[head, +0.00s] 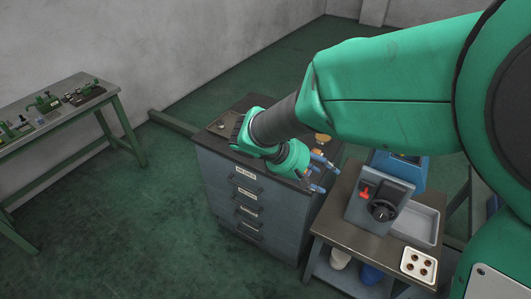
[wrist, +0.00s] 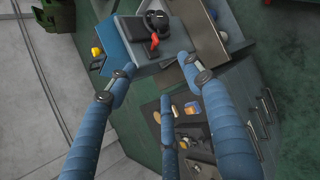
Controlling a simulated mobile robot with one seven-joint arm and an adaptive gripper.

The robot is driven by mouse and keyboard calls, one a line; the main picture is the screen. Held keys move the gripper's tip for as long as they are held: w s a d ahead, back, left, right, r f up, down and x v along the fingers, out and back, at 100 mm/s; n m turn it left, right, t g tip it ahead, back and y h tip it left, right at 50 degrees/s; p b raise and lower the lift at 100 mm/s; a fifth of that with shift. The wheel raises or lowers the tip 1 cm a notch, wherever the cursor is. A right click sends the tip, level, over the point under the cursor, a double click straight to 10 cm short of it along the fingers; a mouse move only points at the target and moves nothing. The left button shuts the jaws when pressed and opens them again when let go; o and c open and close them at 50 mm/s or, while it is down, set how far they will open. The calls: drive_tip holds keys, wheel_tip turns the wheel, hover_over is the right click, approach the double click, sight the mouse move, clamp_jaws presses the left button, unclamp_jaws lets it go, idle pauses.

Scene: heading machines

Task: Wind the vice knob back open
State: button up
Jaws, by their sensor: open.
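A grey machine box (head: 364,209) with a blue part behind it stands on the bench at the right of the head view. A black round knob (head: 383,210) and a red lever or switch (head: 366,193) are on its front. In the wrist view the knob (wrist: 157,20) and red part (wrist: 154,42) show at the top, beyond the fingertips. I cannot tell for sure that this knob is the vice knob. My gripper (head: 318,174) has its blue fingers spread and empty, left of the machine and apart from it. The fingers also show in the wrist view (wrist: 157,70).
A dark drawer cabinet (head: 252,190) stands below my arm, with small items on top partly hidden. Another workbench (head: 55,125) with green tools stands far left. Floor between is clear.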

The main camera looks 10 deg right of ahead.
drive_tip(key=w+a+f+n+t+h, duration=0.35)
drive_tip(key=w+a+f+n, duration=0.2)
drive_tip(key=w+f, duration=0.3)
drive_tip(key=w+a+f+n+t+h, duration=0.2)
drive_tip(key=w+a+f+n+t, duration=0.2)
drive_tip(key=w+f+n, duration=0.4)
drive_tip(key=w+a+f+n+t+y, duration=0.2)
drive_tip(key=w+a+f+n+t, duration=0.1)
drive_tip(key=a+f+n+t, duration=0.1)
drive_tip(key=a+f+t, duration=0.1)
drive_tip(key=a+f, duration=0.1)
drive_tip(key=a, duration=0.1)
drive_tip(key=shift+w+a+f+p, duration=0.25)
drive_tip(key=shift+f+p, duration=0.1)
drive_tip(key=shift+f, duration=0.05)
drive_tip(key=shift+w+d, duration=0.1)
drive_tip(key=shift+d, duration=0.05)
drive_tip(key=b+x, duration=0.1)
drive_tip(key=x, duration=1.2)
drive_tip(key=shift+w+d+f, duration=0.1)
drive_tip(key=shift+w+d, duration=0.1)
drive_tip(key=c, duration=1.1)
